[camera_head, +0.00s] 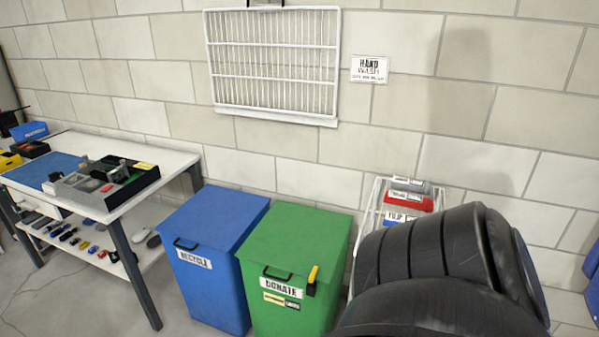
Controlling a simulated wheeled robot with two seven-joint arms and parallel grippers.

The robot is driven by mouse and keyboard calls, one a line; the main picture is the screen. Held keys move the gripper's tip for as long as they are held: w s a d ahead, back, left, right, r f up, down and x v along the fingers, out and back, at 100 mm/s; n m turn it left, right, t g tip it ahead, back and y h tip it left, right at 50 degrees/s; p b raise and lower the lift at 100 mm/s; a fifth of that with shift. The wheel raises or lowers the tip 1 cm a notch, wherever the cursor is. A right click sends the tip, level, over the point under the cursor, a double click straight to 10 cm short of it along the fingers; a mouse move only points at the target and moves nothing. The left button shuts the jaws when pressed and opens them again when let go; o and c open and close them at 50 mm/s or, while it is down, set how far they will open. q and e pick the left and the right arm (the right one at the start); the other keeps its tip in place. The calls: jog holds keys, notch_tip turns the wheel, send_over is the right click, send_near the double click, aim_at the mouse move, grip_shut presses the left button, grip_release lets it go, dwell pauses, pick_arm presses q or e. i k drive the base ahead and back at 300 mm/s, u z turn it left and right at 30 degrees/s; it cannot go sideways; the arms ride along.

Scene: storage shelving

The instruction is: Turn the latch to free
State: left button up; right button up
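A green bin (297,238) labelled DONATE stands on the floor near the middle of the camera_head view, with its lid down. On the right of its front face is a small latch (312,280) with a yellow, slightly tilted, nearly upright handle and a dark base. A black handle (277,274) sits to the left of the latch, above the white label. Neither of my grippers shows in this view.
A blue bin (212,228) labelled RECYCLE stands close to the left of the green one. A workbench (176,160) is further left. A white rack (369,205) with labelled boxes stands at right. A large black ribbed form blocks the lower right.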

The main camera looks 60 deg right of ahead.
aim_at(313, 275)
jog(key=z, duration=0.8)
jog(key=i, duration=1)
jog(key=z, duration=0.95)
